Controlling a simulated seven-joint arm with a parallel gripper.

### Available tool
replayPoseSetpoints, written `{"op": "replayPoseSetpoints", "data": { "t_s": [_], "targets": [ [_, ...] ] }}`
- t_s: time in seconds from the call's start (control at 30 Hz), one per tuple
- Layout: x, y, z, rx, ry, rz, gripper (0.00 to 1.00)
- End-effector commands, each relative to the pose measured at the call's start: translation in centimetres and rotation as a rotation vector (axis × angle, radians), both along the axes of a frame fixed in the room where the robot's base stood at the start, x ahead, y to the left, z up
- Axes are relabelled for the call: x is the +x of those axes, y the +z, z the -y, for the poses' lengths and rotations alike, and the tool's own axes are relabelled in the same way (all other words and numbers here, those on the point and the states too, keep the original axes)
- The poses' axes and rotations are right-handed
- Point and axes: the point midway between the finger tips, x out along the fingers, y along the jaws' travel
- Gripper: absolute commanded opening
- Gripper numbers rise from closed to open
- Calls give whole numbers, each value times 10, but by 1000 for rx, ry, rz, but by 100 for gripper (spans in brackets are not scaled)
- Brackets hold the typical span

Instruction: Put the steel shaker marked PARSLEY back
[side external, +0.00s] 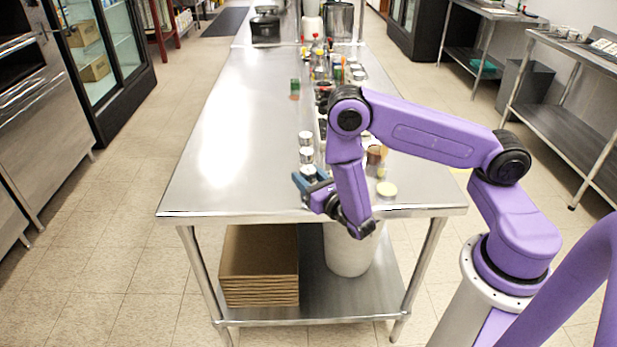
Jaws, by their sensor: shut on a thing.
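My gripper (307,178), with blue fingers, is low over the near part of the steel table, left of my purple forearm. It is shut on a small steel shaker (309,171), which is partly hidden by the fingers. I cannot tell whether this shaker touches the table. Two more steel shakers (306,155) (306,138) stand in a row just behind it. No marking is readable at this size, so I cannot tell which one says PARSLEY.
The steel table (235,140) is clear on its left side. Several bottles and jars (320,70) crowd its right side behind my arm. A green-topped small box (294,88) stands apart.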

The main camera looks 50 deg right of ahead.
Motion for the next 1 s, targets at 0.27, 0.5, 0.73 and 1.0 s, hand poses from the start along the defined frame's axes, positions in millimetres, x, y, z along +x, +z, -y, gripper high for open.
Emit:
{"op": "replayPoseSetpoints", "data": {
  "t_s": [0.27,0.5,0.73,1.0],
  "targets": [
    [0,-1,0,0,0,0,14],
    [0,-3,0,0,0,0,72],
    [0,-2,0,0,0,0,72],
    [-24,-1,-8,-3,7,-7,72]
  ]
}}
